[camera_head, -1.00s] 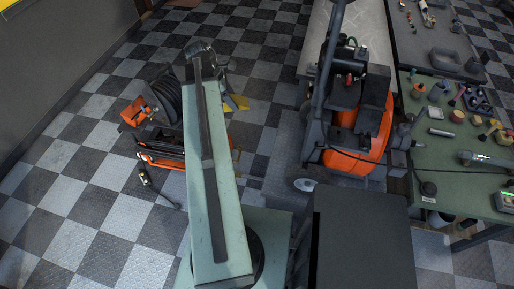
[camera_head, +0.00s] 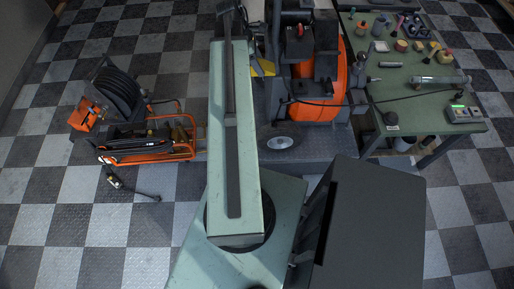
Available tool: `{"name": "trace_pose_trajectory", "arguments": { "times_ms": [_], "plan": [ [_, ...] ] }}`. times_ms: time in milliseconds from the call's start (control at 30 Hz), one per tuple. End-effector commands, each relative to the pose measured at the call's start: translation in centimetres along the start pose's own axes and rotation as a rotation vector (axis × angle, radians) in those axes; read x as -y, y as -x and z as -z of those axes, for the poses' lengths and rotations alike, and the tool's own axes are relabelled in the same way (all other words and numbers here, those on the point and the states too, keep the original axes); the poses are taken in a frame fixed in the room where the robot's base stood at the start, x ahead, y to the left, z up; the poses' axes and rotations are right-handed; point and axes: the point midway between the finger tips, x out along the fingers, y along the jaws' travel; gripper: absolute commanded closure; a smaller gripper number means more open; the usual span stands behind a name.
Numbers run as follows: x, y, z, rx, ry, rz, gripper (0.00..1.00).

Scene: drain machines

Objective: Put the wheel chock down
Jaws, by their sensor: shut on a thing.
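A yellow piece, which looks like the wheel chock (camera_head: 262,68), shows just right of my long green arm link, left of the orange and black machine. The arm link covers the rest of it. My gripper (camera_head: 255,62) is mostly hidden behind that link and appears shut on the chock. The fingertips cannot be made out. Whether the chock touches the floor cannot be told.
An orange-framed hose reel machine (camera_head: 145,145) stands on the left, with a black tool (camera_head: 130,188) on the floor before it. The orange and black machine (camera_head: 315,75) stands right of my arm. A cluttered green workbench (camera_head: 435,115) is at right. Checkered floor is clear at far left.

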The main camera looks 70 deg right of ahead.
Motion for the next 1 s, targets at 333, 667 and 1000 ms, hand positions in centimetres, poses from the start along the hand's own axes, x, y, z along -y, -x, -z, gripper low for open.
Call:
{"name": "trace_pose_trajectory", "arguments": {
  "times_ms": [333,667,1000],
  "plan": [
    [-0.5,-9.5,8.2,-0.002,0.017,-0.006,1.00],
    [-0.9,-21.1,18.2,-0.004,0.020,-0.008,1.00],
    [-1.0,-32.9,28.3,-0.004,0.020,-0.008,1.00]
  ]
}}
